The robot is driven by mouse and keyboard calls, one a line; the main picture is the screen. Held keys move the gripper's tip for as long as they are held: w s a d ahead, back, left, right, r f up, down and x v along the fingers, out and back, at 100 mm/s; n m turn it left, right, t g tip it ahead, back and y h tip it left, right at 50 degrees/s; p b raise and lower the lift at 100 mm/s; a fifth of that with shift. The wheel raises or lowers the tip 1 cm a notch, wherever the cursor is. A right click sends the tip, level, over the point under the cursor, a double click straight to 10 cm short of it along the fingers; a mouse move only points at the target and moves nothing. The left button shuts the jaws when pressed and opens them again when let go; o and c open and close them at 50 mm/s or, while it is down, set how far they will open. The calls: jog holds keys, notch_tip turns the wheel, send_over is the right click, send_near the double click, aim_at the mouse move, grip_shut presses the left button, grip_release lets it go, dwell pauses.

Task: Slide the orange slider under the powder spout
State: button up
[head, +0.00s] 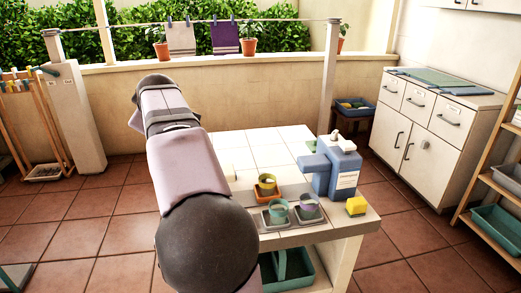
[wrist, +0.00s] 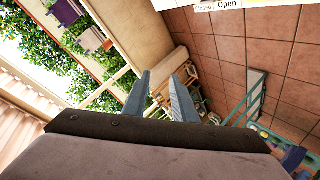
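The orange piece is left of and apart from this spout. My gripper (wrist: 160,77) shows in the wrist view with its two grey fingers apart and nothing between them. In the head view my arm hides the gripper. The wrist view does not show the orange piece.
A teal cup (head: 278,210) and a purple-green cup (head: 308,205) stand on small trays near the table's front edge. The tabletop's back part (head: 262,150) is clear. A white cabinet (head: 432,125) stands at right.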

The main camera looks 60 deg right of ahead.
jog(key=s+d+n+g+p, duration=0.25)
jog(key=d+g+p, duration=0.25)
jog(key=d+p, duration=0.3)
jog(key=s+d+f+n+g+y+p, duration=0.3)
jog(key=s+d+f+g+p, duration=0.6)
jog(key=s+f+p, duration=0.5)
jog(key=shift+s+d+f+g, duration=0.3)
jog(key=shift+s+d+f, duration=0.35)
jog(key=shift+d, duration=0.6)
jog(key=shift+p+x, duration=1.1)
jog(key=shift+x, duration=2.5)
jog(key=shift+w, duration=0.1)
grip_shut()
jog(key=shift+w, duration=0.1)
